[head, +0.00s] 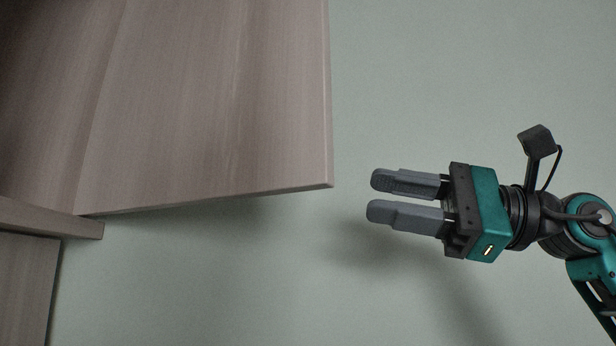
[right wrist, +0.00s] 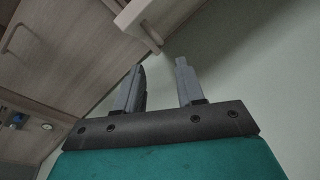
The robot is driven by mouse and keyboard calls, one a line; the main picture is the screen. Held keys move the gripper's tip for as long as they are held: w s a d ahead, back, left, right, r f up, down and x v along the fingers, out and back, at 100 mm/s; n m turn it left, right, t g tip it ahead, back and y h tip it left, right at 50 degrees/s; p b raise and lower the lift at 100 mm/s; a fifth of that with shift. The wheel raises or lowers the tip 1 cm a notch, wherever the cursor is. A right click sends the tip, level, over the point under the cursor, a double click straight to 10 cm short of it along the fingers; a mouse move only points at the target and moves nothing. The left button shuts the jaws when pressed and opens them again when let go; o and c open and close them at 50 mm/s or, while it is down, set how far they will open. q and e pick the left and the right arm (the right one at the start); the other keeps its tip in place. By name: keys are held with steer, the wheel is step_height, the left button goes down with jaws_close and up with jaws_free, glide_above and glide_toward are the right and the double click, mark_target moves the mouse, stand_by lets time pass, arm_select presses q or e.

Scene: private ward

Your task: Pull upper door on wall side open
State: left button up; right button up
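The upper door (head: 215,100) is a brown wood panel at the upper left of the head view. It stands swung out from the cabinet (head: 30,216), with its free edge toward the right. My right gripper (head: 377,195) is to the right of that edge and a little below its lower corner, apart from it in the picture. Its two grey fingers point left, with an empty gap between them. In the right wrist view the fingers (right wrist: 160,72) are apart, and a pale panel edge with a handle (right wrist: 151,36) shows beyond them. My left gripper is not in view.
The plain green-grey wall (head: 480,70) fills the right of the head view, with free room around the gripper. In the right wrist view, another wood front with a bar handle (right wrist: 17,38) is at the upper left, and a small blue item (right wrist: 18,118) at the lower left.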

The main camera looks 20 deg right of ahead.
mark_target(308, 182)
arm_select(q)
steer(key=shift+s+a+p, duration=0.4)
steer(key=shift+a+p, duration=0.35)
steer(key=shift+p, duration=0.2)
arm_select(e)
steer(key=x, duration=1)
steer(key=shift+f, duration=0.1)
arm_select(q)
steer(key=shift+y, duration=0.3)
arm_select(e)
steer(key=shift+s, duration=0.1)
steer(key=shift+d, duration=0.1)
steer(key=c, duration=0.6)
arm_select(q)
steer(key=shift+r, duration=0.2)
arm_select(e)
jaws_close()
